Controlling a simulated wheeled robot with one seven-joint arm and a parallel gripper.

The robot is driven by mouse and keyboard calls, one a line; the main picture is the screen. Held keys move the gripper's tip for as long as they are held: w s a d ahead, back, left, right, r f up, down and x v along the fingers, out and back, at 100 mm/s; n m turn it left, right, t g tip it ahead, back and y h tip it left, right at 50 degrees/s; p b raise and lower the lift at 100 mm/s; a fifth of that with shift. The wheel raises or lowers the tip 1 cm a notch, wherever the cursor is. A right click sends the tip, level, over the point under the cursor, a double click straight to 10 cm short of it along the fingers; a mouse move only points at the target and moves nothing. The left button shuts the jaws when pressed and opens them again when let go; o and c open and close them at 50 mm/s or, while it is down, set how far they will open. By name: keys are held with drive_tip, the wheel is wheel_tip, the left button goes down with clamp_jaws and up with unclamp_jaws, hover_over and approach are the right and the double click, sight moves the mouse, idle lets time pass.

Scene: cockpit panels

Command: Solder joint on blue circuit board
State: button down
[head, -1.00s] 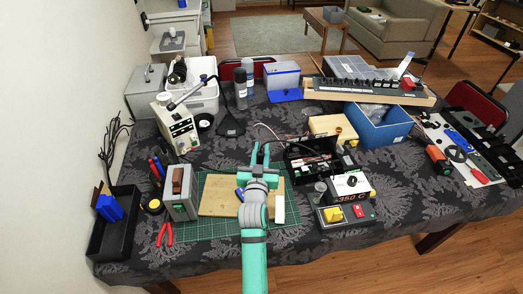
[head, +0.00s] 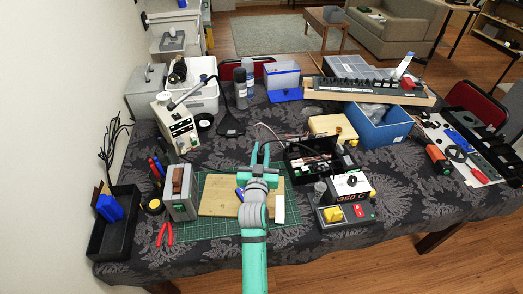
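My gripper (head: 260,152) is open over the back edge of the wooden board (head: 217,195), its two teal fingers pointing away from me. Nothing shows between the fingers. A small blue piece (head: 239,193), perhaps the blue circuit board, lies on the wooden board just left of my wrist and is partly hidden by it. I cannot make out a soldering iron tip clearly.
A green cutting mat (head: 222,229) lies under the wooden board. A grey metal box (head: 180,192) and red pliers (head: 164,233) are on the left, near a black tray (head: 113,230). A blue bin (head: 378,128) stands at the back right.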

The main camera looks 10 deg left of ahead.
wheel_tip(320, 180, up, 7)
idle(0.7)
idle(0.4)
